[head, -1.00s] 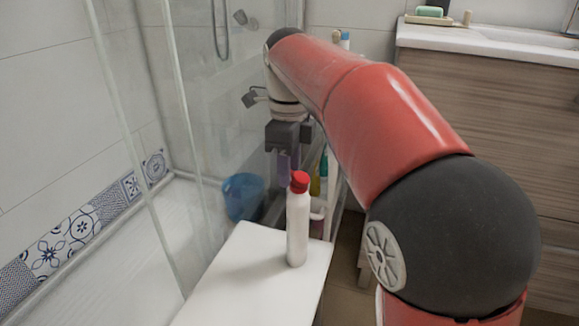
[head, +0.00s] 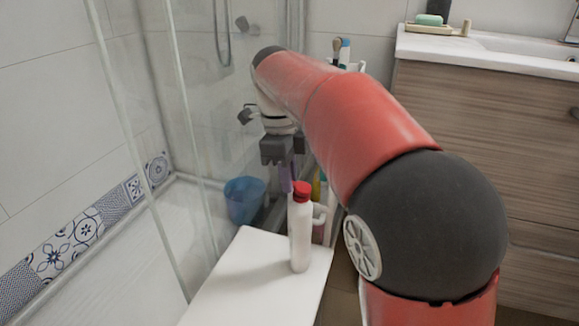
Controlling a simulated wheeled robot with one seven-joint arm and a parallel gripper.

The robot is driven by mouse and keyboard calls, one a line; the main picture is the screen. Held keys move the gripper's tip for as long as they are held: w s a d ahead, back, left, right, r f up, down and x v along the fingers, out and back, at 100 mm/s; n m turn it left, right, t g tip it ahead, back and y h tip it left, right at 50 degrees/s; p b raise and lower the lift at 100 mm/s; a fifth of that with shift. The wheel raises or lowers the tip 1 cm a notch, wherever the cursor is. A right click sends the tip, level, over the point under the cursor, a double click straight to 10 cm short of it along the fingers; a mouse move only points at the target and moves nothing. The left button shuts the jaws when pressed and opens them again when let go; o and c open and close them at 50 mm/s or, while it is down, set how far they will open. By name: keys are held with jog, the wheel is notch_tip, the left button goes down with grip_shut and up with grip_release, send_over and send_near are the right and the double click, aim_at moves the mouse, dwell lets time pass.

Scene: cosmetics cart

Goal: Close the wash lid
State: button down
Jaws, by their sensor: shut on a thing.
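My gripper (head: 284,172) points down beyond the white cart top, its grey jaws shut on a narrow purple thing (head: 285,183). The lower part of that thing is hard to see. A white bottle (head: 300,240) with a red cap (head: 301,191) stands upright on the cart top, nearer than the gripper and apart from it. The cap sits on top of the bottle. I cannot tell which thing is the wash or how its lid stands.
The white cart top (head: 245,290) is mostly clear. Coloured bottles stand on the cart beyond it, partly hidden. A blue bucket (head: 244,198) is behind the glass shower screen at left. A wooden sink cabinet (head: 480,130) stands at right.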

jog(key=c, duration=1.3)
grip_release()
jog(key=r, duration=0.2)
jog(key=r+p, duration=0.1)
jog(key=r, duration=0.2)
jog(key=r+p, duration=0.1)
jog(key=r, duration=0.1)
jog(key=shift+w+a+r, duration=0.1)
jog(key=shift+a+r, duration=0.3)
jog(key=shift+c, duration=0.4)
